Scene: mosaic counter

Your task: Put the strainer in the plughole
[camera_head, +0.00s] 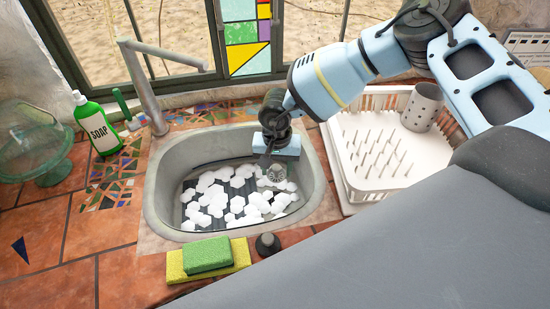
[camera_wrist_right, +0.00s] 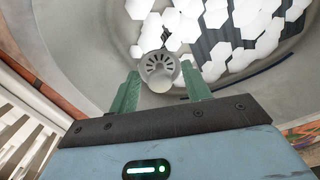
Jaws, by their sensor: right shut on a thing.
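The strainer (camera_head: 276,173) is a small round grey metal piece with slots. It is held over the right part of the sink (camera_head: 165,165). The strainer (camera_wrist_right: 160,69) also shows in the right wrist view, between the two green fingertips. My right gripper (camera_head: 272,160) reaches down into the sink and is shut on the strainer. I cannot make out the plughole; white hexagonal patches (camera_head: 236,181) and my gripper cover much of the basin floor. My left gripper is not in view.
A tap (camera_head: 148,88) stands at the sink's back left. A green soap bottle (camera_head: 97,125) and glass stand (camera_head: 35,145) are farther left. Sponges (camera_head: 207,256) and a dark knob (camera_head: 267,244) lie in front. A white dish rack (camera_head: 375,160) is at the right.

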